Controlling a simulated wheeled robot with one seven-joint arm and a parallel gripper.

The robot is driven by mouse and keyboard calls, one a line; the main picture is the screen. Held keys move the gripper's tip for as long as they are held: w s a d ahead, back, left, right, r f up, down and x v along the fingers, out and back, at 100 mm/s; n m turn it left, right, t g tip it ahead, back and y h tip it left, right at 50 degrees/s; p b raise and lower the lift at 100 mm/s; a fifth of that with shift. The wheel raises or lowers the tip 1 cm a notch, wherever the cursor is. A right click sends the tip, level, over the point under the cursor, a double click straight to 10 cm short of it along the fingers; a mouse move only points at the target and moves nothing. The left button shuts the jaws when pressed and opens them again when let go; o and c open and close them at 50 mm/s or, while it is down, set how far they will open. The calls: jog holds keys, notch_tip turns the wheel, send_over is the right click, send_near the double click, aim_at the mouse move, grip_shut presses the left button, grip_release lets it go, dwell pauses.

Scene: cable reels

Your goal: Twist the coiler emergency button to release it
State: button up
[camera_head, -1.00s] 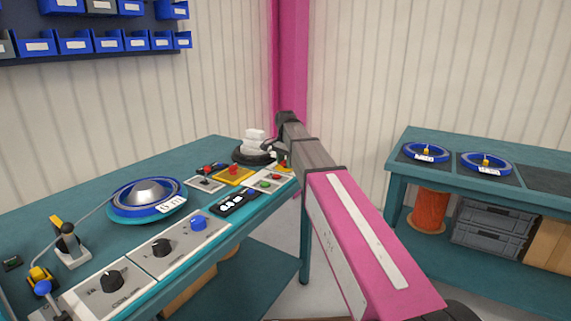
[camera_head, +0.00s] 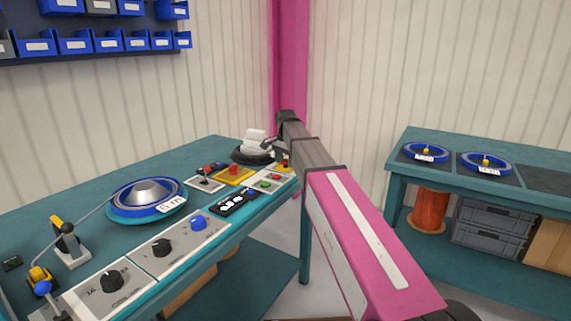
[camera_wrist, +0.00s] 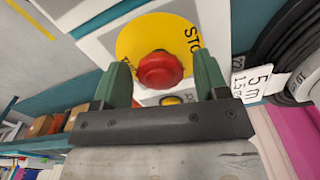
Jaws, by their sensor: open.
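The coiler emergency button (camera_wrist: 160,70) is a red mushroom knob on a round yellow plate (camera_wrist: 138,37) with STOP lettering in the wrist view. My gripper (camera_wrist: 161,66) is open, with one green finger on each side of the red knob. A gap shows between the knob and each finger, so it is not gripped. In the head view a small red and yellow button (camera_head: 285,166) stands at the bench's far right end, by the panels. My fingers cannot be made out clearly there.
A black cable coil (camera_wrist: 290,60) with a white tag (camera_wrist: 255,82) lies close to the right finger. The teal bench (camera_head: 75,216) holds a blue reel (camera_head: 118,207), knobs and levers. A second bench (camera_head: 400,178) with two blue reels stands at right.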

jog(key=shift+r, duration=0.15)
jog(key=shift+r, duration=3.85)
